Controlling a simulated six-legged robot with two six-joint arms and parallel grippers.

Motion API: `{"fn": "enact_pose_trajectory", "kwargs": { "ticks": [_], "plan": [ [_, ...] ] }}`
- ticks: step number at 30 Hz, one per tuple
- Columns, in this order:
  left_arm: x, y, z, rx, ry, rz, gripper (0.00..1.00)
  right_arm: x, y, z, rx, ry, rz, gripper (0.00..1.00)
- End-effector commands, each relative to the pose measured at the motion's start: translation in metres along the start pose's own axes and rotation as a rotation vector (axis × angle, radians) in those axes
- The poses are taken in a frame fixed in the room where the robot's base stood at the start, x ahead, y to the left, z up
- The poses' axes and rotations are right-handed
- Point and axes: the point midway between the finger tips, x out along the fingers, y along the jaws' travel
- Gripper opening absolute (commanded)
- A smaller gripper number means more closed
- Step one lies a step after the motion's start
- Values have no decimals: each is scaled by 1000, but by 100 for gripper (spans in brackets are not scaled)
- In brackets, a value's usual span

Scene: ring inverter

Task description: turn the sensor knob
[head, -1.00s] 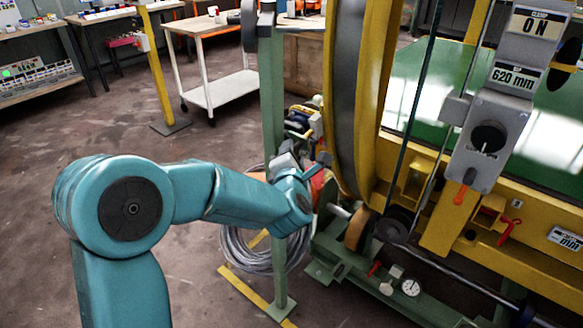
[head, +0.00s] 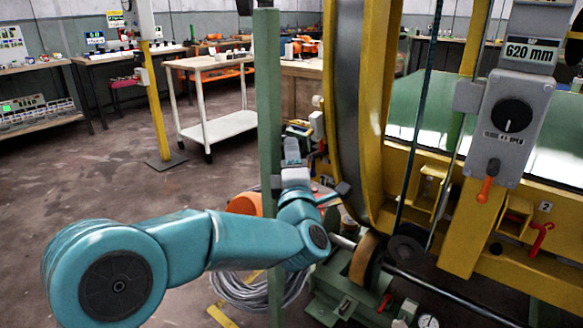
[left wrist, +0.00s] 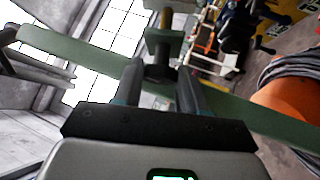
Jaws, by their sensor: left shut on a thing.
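In the left wrist view my left gripper (left wrist: 160,82) has its two fingers on either side of a small dark cylindrical knob (left wrist: 161,73), and is shut on it. The knob sits beneath a green bracket (left wrist: 163,40) at the green post (left wrist: 230,110). In the head view my left arm reaches in from the left, and the left gripper (head: 293,152) is at the green post (head: 268,90). The knob itself is too small or hidden to make out there. My right gripper is not in view.
The large yellow ring (head: 345,110) stands just right of the gripper. A grey control panel (head: 508,125) with a black dial and orange lever hangs farther right. A cable coil (head: 245,290) lies at the post's foot. A white cart (head: 215,125) stands behind; floor at left is clear.

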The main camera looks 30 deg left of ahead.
Motion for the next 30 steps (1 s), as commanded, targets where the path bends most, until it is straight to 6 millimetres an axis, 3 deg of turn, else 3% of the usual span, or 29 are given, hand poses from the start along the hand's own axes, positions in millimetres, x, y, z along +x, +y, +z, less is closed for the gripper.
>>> {"fn": "enact_pose_trajectory", "kwargs": {
  "ticks": [15, 16, 17, 26, 30],
  "plan": [
    [-1, -2, 1, 15, -4, 8, 11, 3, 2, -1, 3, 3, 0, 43],
    [-1, -2, 1, 15, -4, 8, 48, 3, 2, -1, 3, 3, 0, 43],
    [-1, -2, 1, 15, -4, 8, 52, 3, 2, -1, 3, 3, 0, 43],
    [-2, -1, 1, 13, -2, 10, 52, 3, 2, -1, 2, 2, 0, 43],
    [-16, -1, 2, 13, -6, 9, 52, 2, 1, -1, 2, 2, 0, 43]
  ]
}}
